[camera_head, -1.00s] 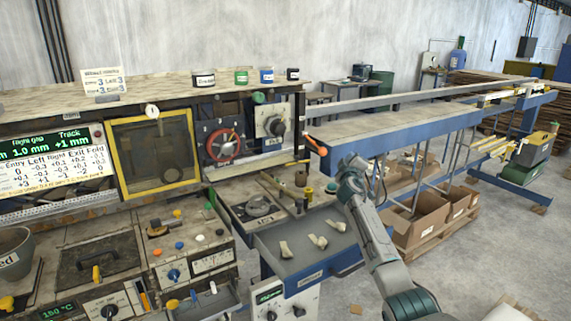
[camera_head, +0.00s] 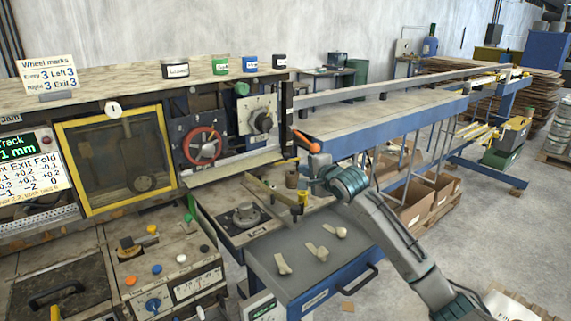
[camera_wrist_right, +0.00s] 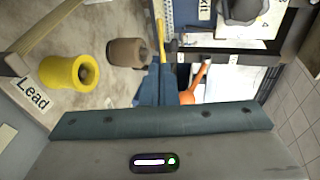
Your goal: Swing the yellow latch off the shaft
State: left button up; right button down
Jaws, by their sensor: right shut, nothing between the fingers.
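My right gripper (camera_head: 312,183) is shut and empty above the back right of the open drawer, near the yellow collar. In the right wrist view its shut fingers (camera_wrist_right: 154,86) point toward a thin yellow piece (camera_wrist_right: 161,28), which may be the latch; I cannot tell whether they touch it. A yellow collar (camera_wrist_right: 70,73) and a brown spool (camera_wrist_right: 127,52) stand left of the fingers. The collar also shows in the head view (camera_head: 303,197). The shaft is not clearly made out. My left gripper is not in view.
An orange handle (camera_head: 306,141) sits at the near end of the blue rail table (camera_head: 400,124); it also shows right of the fingers in the right wrist view (camera_wrist_right: 196,84). The open drawer (camera_head: 318,264) holds pale pieces. A red handwheel (camera_head: 202,146) is on the panel.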

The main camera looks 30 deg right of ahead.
aim_at(289, 171)
jog(key=shift+w+r, duration=0.1)
jog(key=shift+w, duration=0.4)
jog(key=p+x, duration=0.3)
jog(key=x, duration=0.4)
jog(key=shift+w+d+f, duration=0.1)
jog(key=shift+w+f, duration=0.2)
jog(key=shift+w, duration=0.25)
jog(key=shift+w+f, duration=0.1)
jog(key=shift+w, duration=0.05)
